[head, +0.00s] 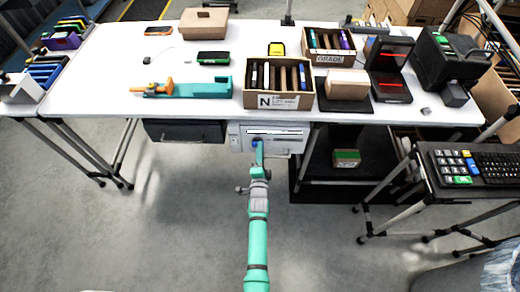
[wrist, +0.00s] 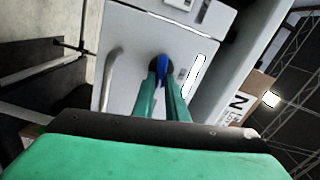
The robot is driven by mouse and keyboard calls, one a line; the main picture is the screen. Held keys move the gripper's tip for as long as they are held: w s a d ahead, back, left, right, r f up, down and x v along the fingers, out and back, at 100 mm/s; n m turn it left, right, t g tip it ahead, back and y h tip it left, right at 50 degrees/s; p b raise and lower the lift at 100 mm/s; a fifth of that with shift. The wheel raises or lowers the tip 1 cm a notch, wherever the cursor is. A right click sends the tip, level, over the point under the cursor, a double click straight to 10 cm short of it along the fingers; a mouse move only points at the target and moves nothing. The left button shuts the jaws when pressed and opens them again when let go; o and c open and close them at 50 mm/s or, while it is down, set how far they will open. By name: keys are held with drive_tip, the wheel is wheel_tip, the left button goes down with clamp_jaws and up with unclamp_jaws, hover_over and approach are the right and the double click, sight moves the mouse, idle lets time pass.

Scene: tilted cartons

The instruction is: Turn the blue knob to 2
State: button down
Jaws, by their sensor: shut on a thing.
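The blue knob (wrist: 162,68) sits on the front of a white panel (wrist: 130,50) in the wrist view. A dark round patch shows around it. In the head view the knob (head: 256,142) is a small blue spot on the white unit (head: 284,140) under the table's front edge. My gripper (wrist: 162,82) is shut on the knob, with a green finger on each side. In the head view my gripper (head: 259,156) reaches up to the panel. The number marks around the knob cannot be read.
A pale handle (wrist: 112,75) stands left of the knob on the panel. A dark drawer (head: 185,131) is left of the white unit. On the white table (head: 130,55) above are an open carton (head: 280,102) and a teal tool (head: 185,88). The floor in front is clear.

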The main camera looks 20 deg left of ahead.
drive_tip(key=shift+d+m, duration=0.1)
drive_tip(key=shift+m, duration=1)
drive_tip(key=shift+f, duration=0.1)
drive_tip(key=c, duration=1.8)
unclamp_jaws()
drive_tip(key=shift+o, duration=0.2)
drive_tip(key=v, duration=1)
drive_tip(key=shift+s, duration=0.35)
